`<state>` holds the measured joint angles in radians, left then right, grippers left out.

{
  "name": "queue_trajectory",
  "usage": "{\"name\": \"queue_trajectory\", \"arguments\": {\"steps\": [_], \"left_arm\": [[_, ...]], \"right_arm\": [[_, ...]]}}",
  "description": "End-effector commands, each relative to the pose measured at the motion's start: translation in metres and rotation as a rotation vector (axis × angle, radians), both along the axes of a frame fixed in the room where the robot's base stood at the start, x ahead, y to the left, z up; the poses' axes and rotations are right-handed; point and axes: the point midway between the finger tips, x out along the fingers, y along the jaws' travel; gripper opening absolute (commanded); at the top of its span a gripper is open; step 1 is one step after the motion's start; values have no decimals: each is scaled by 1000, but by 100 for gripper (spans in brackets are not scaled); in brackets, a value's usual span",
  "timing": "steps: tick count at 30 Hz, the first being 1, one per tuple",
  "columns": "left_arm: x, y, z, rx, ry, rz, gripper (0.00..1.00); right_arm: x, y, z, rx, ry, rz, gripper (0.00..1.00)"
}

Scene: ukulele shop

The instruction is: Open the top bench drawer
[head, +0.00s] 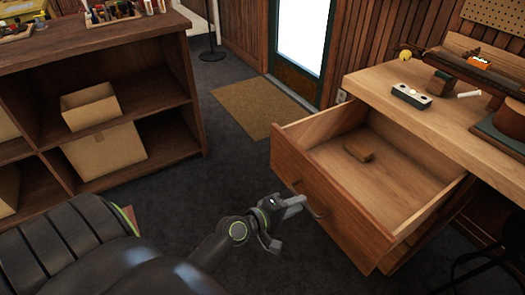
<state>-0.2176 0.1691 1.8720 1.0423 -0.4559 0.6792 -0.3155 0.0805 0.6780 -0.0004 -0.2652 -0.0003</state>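The top bench drawer (335,208) is pulled far out from the wooden workbench (385,85), and its inside shows. A small wooden block (358,151) lies on the drawer's floor toward the back. A curved handle (317,208) is on the drawer's front. My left gripper (300,203) is at the handle, its light grey fingertips against or just in front of it. I cannot tell whether the fingers are closed around the handle. My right gripper is out of view.
On the bench top are a small white-topped block (411,96) and other tools. A shelf unit (150,85) with cardboard boxes (105,148) stands at the left. A brown mat (262,108) lies before the door. The dark floor between shelf and drawer is clear.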

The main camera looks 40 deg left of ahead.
Motion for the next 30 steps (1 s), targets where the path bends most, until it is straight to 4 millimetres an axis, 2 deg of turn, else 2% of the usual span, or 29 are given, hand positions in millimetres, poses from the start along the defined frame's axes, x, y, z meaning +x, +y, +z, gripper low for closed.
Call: {"name": "queue_trajectory", "arguments": {"steps": [1, 9, 16, 22, 30], "left_arm": [[-12, 5, 0, 2, 2, 1, 26], [-68, 25, 12, 2, 3, 0, 26], [-107, 39, 21, 1, 4, -2, 26], [-126, 46, 27, 1, 1, -1, 26], [-131, 47, 29, -2, 1, 0, 26]], "right_arm": [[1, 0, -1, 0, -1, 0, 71], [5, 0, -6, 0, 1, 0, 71], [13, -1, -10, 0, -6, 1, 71], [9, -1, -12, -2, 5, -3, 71], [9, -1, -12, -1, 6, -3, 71]]}}
